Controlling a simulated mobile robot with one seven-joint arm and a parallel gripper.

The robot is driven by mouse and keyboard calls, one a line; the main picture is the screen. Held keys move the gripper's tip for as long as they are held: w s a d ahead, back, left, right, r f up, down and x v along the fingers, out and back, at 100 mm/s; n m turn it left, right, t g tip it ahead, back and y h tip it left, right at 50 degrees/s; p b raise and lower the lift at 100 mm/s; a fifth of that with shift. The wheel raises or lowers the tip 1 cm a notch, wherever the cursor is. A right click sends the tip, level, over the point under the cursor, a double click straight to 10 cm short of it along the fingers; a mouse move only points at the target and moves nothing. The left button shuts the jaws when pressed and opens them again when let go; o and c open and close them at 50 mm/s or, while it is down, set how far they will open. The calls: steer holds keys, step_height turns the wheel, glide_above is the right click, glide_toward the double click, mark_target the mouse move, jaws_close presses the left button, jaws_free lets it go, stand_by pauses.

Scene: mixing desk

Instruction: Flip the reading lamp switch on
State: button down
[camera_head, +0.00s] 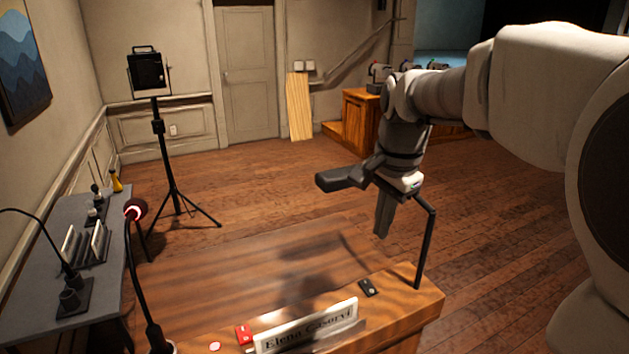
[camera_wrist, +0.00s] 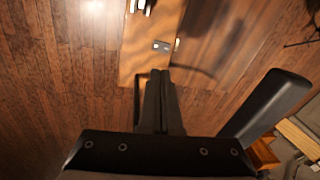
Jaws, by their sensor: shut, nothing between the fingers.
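A small black switch plate (camera_head: 368,287) lies on the desk top near its right end, beside the foot of the lamp post. It also shows in the wrist view (camera_wrist: 161,46), just beyond my fingertips. Its on or off position is too small to tell. The black reading lamp (camera_head: 342,178) has a bent post rising from the desk's right corner; its head reaches left behind my gripper. A dark lamp head (camera_wrist: 268,104) shows at the right of the wrist view. My gripper (camera_head: 381,233) is shut and empty, pointing down above the desk, apart from the switch.
A white nameplate (camera_head: 305,328) and a red switch (camera_head: 243,333) are on the desk's front part. A gooseneck microphone (camera_head: 137,212) rises at its left. The lamp post (camera_head: 426,245) stands close to the right of my gripper. The desk's middle is clear.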

mark_target(365, 281)
steer(key=w, duration=0.1)
steer(key=w+f+m, duration=0.1)
steer(key=w+f, duration=0.1)
steer(key=shift+w+d+m+g, duration=0.1)
steer(key=shift+w+m+g, duration=0.05)
steer(key=shift+m+g, duration=0.2)
steer(key=f, duration=0.4)
steer(key=w+f, duration=0.1)
steer(key=f, duration=0.9)
steer(key=shift+w+a, duration=0.25)
steer(key=shift+a, duration=0.1)
steer(key=shift+r, duration=0.1)
